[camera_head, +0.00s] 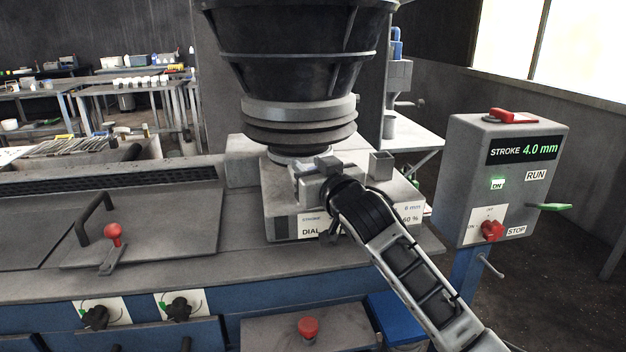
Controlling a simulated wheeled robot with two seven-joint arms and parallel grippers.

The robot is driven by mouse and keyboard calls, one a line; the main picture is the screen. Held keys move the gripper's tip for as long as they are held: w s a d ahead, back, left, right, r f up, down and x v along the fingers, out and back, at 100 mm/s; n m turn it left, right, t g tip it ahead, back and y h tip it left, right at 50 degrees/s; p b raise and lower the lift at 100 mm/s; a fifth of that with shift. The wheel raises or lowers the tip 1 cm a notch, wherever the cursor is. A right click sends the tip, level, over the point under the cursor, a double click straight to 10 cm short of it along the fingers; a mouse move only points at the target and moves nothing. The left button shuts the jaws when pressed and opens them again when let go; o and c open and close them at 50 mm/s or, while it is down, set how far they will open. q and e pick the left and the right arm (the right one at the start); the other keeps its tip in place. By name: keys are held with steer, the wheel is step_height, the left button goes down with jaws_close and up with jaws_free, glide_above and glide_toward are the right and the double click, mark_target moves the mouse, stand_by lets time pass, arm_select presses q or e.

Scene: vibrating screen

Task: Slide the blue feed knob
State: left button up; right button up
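My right gripper (318,184) is at the grey feeder block (282,222) below the black hopper (300,60); its arm comes in from the lower right. The gripper and wrist cover part of the block's top and front label, where parts of "STROKE", "DIAL", "6 mm" and "60 %" show. I cannot make out a blue knob on the block; if one is there, the gripper hides it. I cannot tell whether the fingers are open or shut, or touching anything. My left gripper is not in view.
A control box (506,180) at the right reads "STROKE 4.0 mm" and has a red knob (492,230) and a green lever (549,207). A red-knobbed lever (112,236) stands on the left deck. A red button (308,327) is at the front. Benches stand behind.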

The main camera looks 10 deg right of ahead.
steer(key=o, duration=0.4)
steer(key=shift+p+v, duration=0.9)
steer(key=shift+v, duration=0.95)
steer(key=shift+p+v, duration=0.35)
steer(key=shift+v, duration=0.8)
